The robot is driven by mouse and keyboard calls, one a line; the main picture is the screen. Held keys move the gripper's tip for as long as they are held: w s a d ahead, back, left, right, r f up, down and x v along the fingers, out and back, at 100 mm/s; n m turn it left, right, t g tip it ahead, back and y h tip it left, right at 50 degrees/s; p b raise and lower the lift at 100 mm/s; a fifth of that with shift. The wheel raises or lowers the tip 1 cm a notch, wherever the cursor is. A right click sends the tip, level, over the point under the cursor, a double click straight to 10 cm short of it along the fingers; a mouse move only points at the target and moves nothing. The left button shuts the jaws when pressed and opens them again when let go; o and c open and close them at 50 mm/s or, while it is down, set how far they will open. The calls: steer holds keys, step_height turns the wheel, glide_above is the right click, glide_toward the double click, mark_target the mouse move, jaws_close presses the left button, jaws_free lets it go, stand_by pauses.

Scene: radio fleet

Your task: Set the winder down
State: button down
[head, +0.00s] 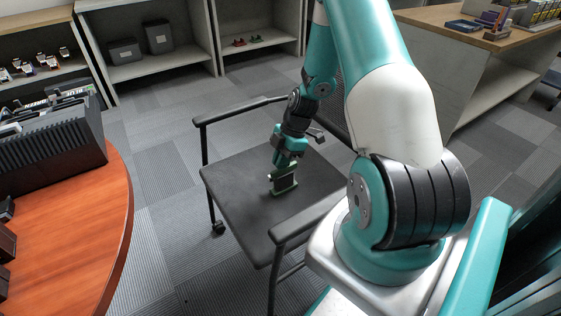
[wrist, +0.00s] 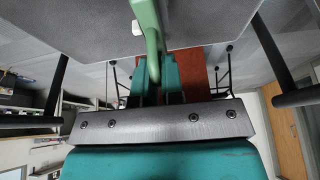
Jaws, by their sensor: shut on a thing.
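The winder, a small dark green piece (head: 284,184), is at the middle of the black chair seat (head: 235,182) in the head view. My gripper (head: 284,168) is above it, pointing down, and is shut on its upper part. In the wrist view the winder (wrist: 149,32) shows as a green bar between the two teal fingers (wrist: 157,84). The grey seat (wrist: 60,30) fills the top of that view. I cannot tell whether the winder's lower edge touches the seat or hangs just above it.
The chair has armrests (head: 240,109) on both sides of the seat. An orange-brown round table (head: 85,220) with black equipment (head: 50,135) stands at left. Shelves (head: 150,65) line the back, and a wooden-topped counter (head: 470,45) stands at right. The seat around the winder is clear.

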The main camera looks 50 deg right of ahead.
steer(key=shift+r, duration=0.1)
steer(key=c, duration=1.2)
jaws_free()
steer(key=shift+c, duration=0.2)
